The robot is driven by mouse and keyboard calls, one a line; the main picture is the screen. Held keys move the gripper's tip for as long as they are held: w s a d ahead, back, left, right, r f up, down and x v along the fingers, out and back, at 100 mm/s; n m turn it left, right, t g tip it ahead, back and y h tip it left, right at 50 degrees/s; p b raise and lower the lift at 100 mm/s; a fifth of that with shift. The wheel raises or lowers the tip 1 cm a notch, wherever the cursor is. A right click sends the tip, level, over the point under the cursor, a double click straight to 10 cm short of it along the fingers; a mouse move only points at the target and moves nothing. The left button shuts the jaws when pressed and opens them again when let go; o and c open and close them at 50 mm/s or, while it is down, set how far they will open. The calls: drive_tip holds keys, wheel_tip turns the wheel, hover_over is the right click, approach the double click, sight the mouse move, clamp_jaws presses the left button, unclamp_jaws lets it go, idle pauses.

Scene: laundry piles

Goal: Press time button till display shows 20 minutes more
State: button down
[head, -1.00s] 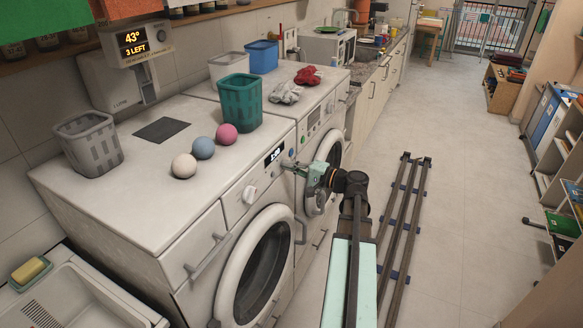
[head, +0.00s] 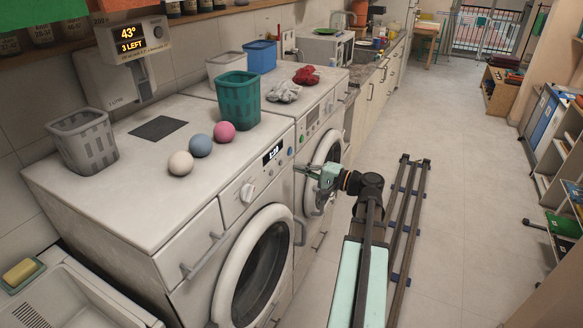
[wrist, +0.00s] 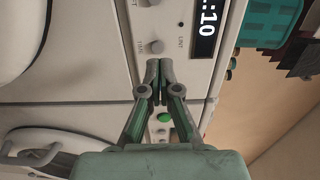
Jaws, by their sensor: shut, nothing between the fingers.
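A small round grey button (wrist: 155,47) with a small, hard-to-read label lies just beyond my fingertips. My gripper (wrist: 159,68) is shut and empty, its tips close to this button with a small gap. In the head view my gripper (head: 299,168) is just off the panel's right end.
A second washing machine (head: 318,120) stands right behind, its green button (wrist: 163,117) under my fingers in the wrist view. Three balls, including a pink one (head: 224,132), a teal basket (head: 238,100) and a grey basket (head: 84,142) stand on top.

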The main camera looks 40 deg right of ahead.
drive_tip(key=b+v, duration=0.2)
drive_tip(key=v, duration=0.7)
drive_tip(key=shift+f, duration=0.1)
idle(1.4)
wheel_tip(320, 180, down, 15)
drive_tip(key=a+g+h, duration=0.1)
drive_tip(key=g+h, duration=0.2)
drive_tip(key=g, duration=0.2)
drive_tip(key=s+a+f+n+g, duration=0.1)
drive_tip(key=a+f+g, duration=0.3)
drive_tip(key=a+f, duration=0.6)
drive_tip(key=s+a+f+n+g, duration=0.1)
drive_tip(key=a+f+g, duration=0.4)
drive_tip(key=f, duration=0.8)
drive_tip(key=s+a+f+n+g+h, duration=0.2)
drive_tip(key=s+a+f+n+g, duration=0.2)
drive_tip(key=s+a+f, duration=0.5)
drive_tip(key=s+a+f+n+g+h, duration=0.2)
drive_tip(key=s+a+f+n+g, duration=0.3)
drive_tip(key=s+a+f, duration=0.5)
drive_tip(key=s+a+n, duration=0.2)
drive_tip(key=s+a, duration=0.3)
drive_tip(key=shift+a+f, duration=0.15)
drive_tip(key=shift+a, duration=0.25)
